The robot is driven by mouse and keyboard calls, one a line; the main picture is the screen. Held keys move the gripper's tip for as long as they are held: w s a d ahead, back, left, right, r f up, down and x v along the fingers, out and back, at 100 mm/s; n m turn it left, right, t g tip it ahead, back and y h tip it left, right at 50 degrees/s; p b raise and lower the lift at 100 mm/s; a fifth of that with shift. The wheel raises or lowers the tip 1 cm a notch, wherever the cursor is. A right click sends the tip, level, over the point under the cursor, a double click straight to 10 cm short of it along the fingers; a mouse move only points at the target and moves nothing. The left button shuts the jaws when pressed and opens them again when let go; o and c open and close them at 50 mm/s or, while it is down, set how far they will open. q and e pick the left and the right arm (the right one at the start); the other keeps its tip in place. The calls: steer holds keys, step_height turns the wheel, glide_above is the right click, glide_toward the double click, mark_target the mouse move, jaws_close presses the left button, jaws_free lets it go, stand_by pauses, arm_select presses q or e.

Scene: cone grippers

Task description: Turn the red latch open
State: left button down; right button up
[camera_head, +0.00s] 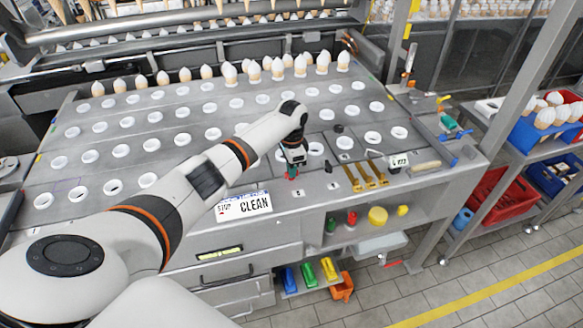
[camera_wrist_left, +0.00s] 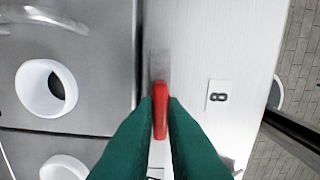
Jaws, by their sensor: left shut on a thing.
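The red latch (camera_wrist_left: 160,108) lies on the light metal front strip of the table in the left wrist view, close beside the seam to the darker plates. My left gripper (camera_wrist_left: 160,125) has green fingers closed on its near end. In the head view the left arm reaches over the table from the left, and the left gripper (camera_head: 292,172) points down at the front strip. The red latch shows there as a small red spot (camera_head: 292,174) at the fingertips. The near part of the latch is hidden between the fingers. My right gripper is not in view.
A "STOP CLEAN" sign (camera_head: 243,206) lies left of the gripper. Brass-coloured bars (camera_head: 365,176) lie to its right on the table edge. White cups with cones (camera_head: 299,66) stand in the back rows. A number 8 label (camera_wrist_left: 218,96) is right of the latch.

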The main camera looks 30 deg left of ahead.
arm_select(q)
steer(key=shift+w+r, duration=0.1)
stand_by(0.3)
steer(key=c, duration=1.5)
jaws_free()
step_height(320, 180, up, 12)
steer(key=b, duration=0.3)
